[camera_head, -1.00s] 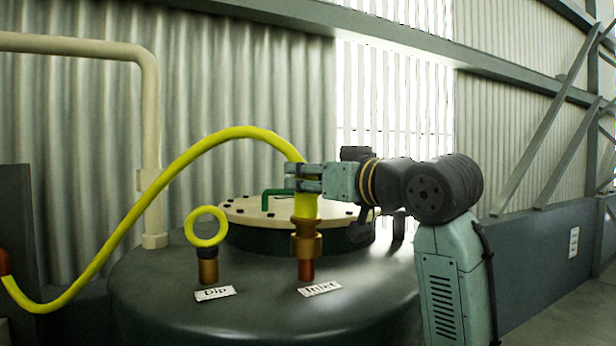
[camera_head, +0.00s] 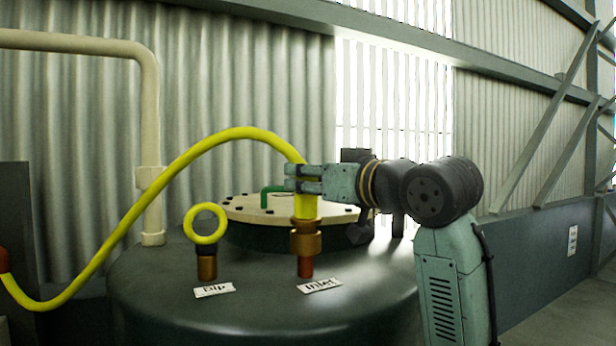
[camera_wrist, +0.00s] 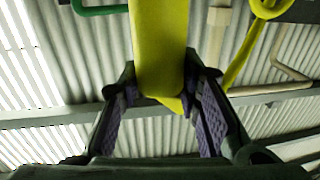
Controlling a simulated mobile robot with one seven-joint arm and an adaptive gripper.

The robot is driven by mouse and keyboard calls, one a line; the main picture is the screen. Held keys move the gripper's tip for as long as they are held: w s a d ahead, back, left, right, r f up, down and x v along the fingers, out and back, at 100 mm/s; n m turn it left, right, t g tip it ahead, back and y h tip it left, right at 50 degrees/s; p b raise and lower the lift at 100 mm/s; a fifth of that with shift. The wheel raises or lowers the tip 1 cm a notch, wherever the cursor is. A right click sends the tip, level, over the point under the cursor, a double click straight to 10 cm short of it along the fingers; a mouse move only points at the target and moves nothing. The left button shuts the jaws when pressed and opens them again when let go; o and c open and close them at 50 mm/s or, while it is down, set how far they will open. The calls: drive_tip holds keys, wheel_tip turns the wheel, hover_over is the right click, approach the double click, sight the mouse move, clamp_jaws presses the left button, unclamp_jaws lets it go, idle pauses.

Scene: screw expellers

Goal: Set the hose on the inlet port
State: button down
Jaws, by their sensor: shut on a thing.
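The yellow hose (camera_head: 190,158) arches from the left edge up and over to my gripper (camera_head: 303,180). My gripper is shut on the hose near its end. The hose end hangs upright with a brass coupling (camera_head: 305,240) on it. The coupling is right over the copper inlet port (camera_head: 305,267), behind the "Inlet" label (camera_head: 320,286). They look in line and touching; how far the coupling sits on the port I cannot tell. In the wrist view the hose (camera_wrist: 158,45) runs between the two purple-padded fingers (camera_wrist: 160,105).
The dip port (camera_head: 207,264), with a yellow ring (camera_head: 205,223) on top, stands left of the inlet, by the "Dip" label (camera_head: 214,290). Behind is a bolted lid (camera_head: 240,210) with a green handle (camera_head: 272,192). A cream pipe (camera_head: 152,120) rises at the back left.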

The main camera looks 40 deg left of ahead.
drive_tip(key=shift+f+b, duration=0.55)
drive_tip(key=shift+f, duration=0.4)
drive_tip(key=c, duration=1.4)
unclamp_jaws()
drive_tip(key=shift+c, duration=0.2)
drive_tip(key=b+v, duration=0.1)
drive_tip(key=v, duration=1)
drive_tip(key=shift+r, duration=0.15)
drive_tip(key=shift+s, duration=0.1)
